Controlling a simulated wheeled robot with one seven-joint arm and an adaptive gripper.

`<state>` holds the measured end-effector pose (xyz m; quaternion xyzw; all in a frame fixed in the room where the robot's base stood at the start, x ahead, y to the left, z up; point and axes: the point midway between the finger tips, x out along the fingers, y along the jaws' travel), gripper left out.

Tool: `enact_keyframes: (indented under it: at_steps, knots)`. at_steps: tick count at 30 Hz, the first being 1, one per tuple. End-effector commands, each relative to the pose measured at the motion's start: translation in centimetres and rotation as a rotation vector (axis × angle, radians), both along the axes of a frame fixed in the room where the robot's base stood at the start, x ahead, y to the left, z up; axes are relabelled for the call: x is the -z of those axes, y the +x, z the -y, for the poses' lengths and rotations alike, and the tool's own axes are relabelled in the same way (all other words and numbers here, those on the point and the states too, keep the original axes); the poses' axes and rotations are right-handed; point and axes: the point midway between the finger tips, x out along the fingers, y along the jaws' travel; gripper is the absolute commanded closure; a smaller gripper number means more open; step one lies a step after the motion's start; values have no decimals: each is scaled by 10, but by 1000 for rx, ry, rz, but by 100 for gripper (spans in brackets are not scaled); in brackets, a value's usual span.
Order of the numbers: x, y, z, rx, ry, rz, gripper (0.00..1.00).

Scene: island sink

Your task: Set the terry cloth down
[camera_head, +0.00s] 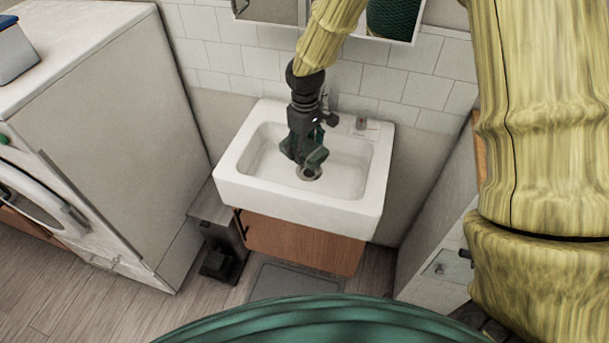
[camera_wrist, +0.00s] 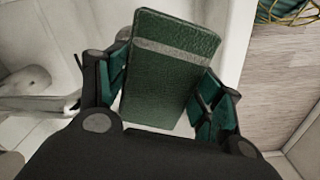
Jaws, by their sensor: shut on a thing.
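The terry cloth (camera_wrist: 168,75) is a dark green, flat rectangle with a pale grey stripe across it, seen in the wrist view. My gripper (camera_wrist: 165,95) is shut on it, with a finger at each side edge. In the head view my gripper (camera_head: 302,152) points down over the basin of the white sink (camera_head: 258,192), near the drain. The cloth is hard to tell apart from the dark green fingers there. Whether it touches the basin is unclear.
A washing machine (camera_head: 110,130) stands at the left, with a small blue-lidded box (camera_head: 14,50) on top. A dark pedal bin (camera_head: 217,235) is beside the wooden sink cabinet (camera_head: 300,246). A grey mat (camera_head: 292,282) lies on the floor. A small item (camera_head: 361,122) sits on the sink's back rim.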

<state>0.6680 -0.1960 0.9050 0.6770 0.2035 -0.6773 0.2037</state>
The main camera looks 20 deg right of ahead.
Motion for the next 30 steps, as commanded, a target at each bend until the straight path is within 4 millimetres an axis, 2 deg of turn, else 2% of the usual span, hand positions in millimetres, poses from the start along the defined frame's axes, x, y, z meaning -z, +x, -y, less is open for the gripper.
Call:
enact_keyframes:
  at_steps: [15, 26, 30]
  knots:
    - [82, 0, 0, 0, -1, -2, 61]
    - [101, 0, 0, 0, -1, -1, 61]
    - [115, 0, 0, -2, -1, -1, 61]
